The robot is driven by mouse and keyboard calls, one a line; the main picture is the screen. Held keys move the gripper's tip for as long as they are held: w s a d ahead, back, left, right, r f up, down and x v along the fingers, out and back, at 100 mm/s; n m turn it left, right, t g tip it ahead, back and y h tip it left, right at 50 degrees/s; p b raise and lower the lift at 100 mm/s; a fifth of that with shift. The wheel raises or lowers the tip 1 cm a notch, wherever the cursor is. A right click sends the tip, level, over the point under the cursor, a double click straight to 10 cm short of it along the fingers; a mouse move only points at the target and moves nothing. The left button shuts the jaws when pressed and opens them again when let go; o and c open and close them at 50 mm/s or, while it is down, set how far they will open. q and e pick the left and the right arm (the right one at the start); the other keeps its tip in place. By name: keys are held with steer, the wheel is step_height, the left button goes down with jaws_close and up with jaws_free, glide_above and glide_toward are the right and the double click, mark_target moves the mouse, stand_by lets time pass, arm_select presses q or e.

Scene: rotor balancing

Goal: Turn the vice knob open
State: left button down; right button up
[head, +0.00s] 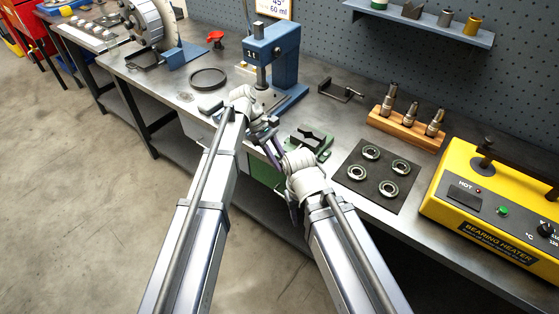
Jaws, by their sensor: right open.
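The green vice (317,141) with dark jaws sits at the front edge of the bench, right of the middle of the head view. Its knob cannot be made out; my wrists and grippers cover the area in front of it. My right gripper (271,151) is open, left of the vice at the bench's front edge, with its fingers pointing up and left. My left gripper (264,127) is just above it in the picture, close to the right one and partly hidden by its own wrist. Whether it is open or shut does not show. I cannot tell whether either gripper touches the vice.
A blue press (286,62) stands behind the grippers. Right of the vice lie a dark mat (353,191) with several rings, a wooden block (408,130) with metal tools and a yellow bearing heater (455,200).

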arm_select(q)
steer(key=c, duration=0.9)
jaws_free()
steer(key=p+v, duration=0.6)
steer(key=v, duration=0.1)
steer(key=shift+w+a+r, duration=0.15)
steer(key=shift+a+r, duration=0.1)
steer(key=shift+r, duration=0.05)
